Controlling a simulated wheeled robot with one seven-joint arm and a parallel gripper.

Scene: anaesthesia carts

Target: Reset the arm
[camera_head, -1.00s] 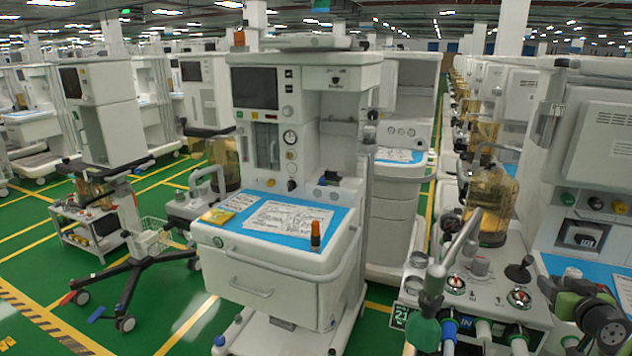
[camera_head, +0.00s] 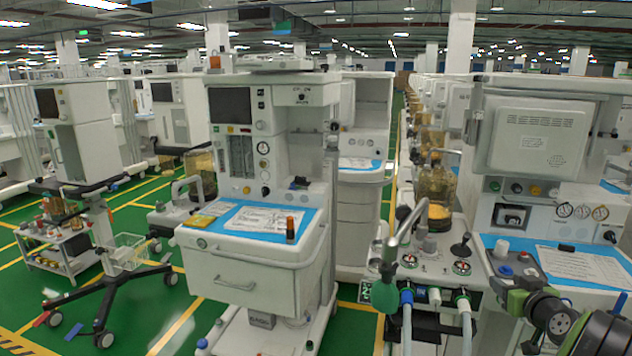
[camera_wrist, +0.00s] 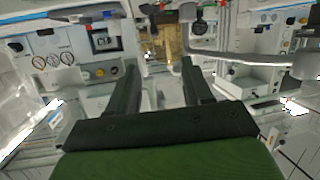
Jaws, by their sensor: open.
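My gripper (camera_wrist: 156,84) shows in the wrist view with its two dark fingers spread apart and nothing between them. The carts beyond it look upside down in that view. In the head view, part of my arm (camera_head: 545,312) reaches in at the lower right corner, in front of a cart's blue work top. The fingertips are not visible in the head view.
An anaesthesia cart (camera_head: 240,271) stands at the centre, with an orange-capped bottle (camera_head: 290,230) on its blue top. Another cart (camera_head: 535,140) is close at the right, with a grey tube (camera_head: 404,228) beside it. A wheeled stand (camera_head: 112,275) is at left. Green floor shows between them.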

